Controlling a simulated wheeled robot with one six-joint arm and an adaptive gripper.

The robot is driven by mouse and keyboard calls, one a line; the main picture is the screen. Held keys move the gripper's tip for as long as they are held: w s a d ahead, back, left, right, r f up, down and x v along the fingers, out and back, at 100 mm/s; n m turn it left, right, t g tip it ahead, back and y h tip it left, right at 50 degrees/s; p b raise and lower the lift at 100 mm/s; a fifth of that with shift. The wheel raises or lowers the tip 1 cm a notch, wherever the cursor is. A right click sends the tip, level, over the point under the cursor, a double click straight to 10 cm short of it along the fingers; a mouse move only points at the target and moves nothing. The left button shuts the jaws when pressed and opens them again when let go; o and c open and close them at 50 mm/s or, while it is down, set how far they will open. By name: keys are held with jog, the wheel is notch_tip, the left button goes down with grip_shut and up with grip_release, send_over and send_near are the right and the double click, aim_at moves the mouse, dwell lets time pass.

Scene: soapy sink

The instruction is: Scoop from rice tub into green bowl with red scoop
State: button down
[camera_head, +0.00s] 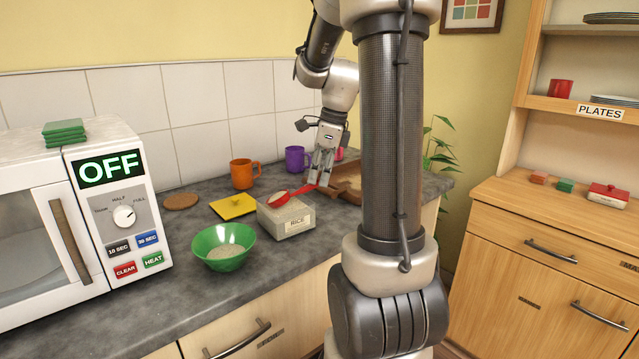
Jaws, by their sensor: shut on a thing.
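The rice tub (287,222) is a pale box labelled RICE on the grey counter, with white rice showing at its open top. My gripper (320,182) is shut on the handle of the red scoop (281,198), just right of and above the tub. The scoop's head is over the tub's top; I cannot tell whether it touches the rice. The green bowl (222,256) stands left of and in front of the tub, with some rice inside.
A yellow lid (233,206) lies behind the bowl. An orange mug (244,173), a purple mug (296,159) and a cork coaster (181,201) are farther back. A microwave (75,220) stands at left. A wooden tray (347,186) lies right of the tub, partly hidden by my arm.

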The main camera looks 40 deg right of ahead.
jog(key=shift+v, duration=1.25)
jog(key=shift+s+d+f+t+y, duration=0.1)
jog(key=shift+s+d+t+y, duration=0.5)
jog(key=shift+t+y, duration=0.25)
jog(key=shift+s+d+f+t+y, duration=0.1)
jog(key=shift+s+d+t+y, duration=0.45)
jog(key=shift+t+y, duration=0.25)
